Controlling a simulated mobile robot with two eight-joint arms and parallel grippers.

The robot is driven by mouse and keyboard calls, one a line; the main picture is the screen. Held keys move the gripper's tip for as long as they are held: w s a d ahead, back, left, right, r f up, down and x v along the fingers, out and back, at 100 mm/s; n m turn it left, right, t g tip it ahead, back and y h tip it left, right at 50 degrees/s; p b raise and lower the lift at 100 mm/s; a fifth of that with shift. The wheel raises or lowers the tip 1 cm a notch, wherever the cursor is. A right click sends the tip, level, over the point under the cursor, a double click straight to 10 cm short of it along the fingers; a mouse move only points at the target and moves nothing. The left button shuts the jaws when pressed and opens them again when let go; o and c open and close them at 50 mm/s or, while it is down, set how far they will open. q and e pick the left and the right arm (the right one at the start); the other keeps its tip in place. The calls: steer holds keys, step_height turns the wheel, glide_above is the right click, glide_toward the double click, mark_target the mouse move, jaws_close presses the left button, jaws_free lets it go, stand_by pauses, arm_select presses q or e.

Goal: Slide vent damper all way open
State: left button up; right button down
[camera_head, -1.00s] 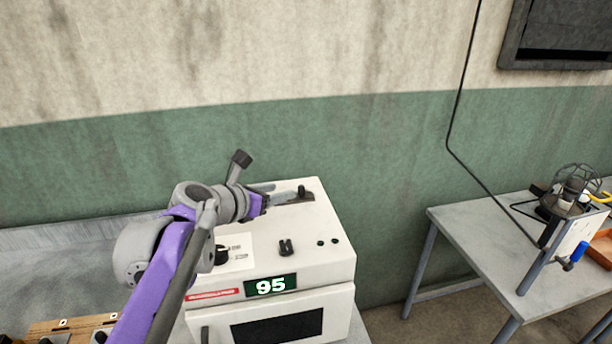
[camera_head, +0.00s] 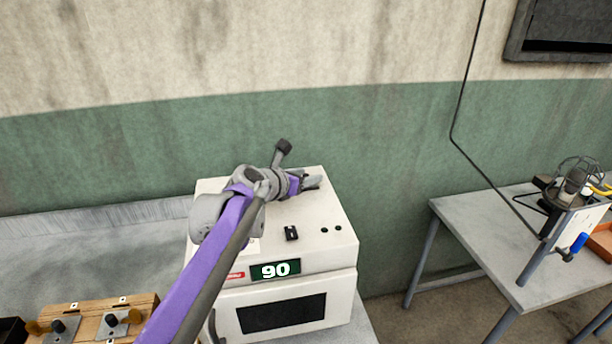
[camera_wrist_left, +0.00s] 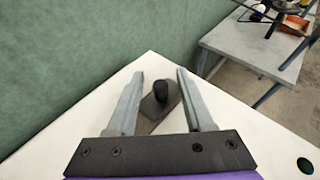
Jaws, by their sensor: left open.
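The white oven (camera_head: 340,215) stands on the grey bench, with its vent damper on top near the back right. In the left wrist view the damper shows as a dark plate with an upright black knob (camera_wrist_left: 160,90). My left gripper (camera_head: 314,181) is over the top of the oven at the damper. In the wrist view the gripper (camera_wrist_left: 156,85) is open, with one finger on each side of the knob and gaps to both. In the head view the gripper and wrist cover most of the damper. My right gripper is not in view.
A wooden box (camera_head: 85,320) with metal fittings sits at lower left. A separate grey table (camera_head: 490,235) with equipment stands to the right. A green wall is behind.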

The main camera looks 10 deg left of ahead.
arm_select(q)
jaws_close()
stand_by(1.4)
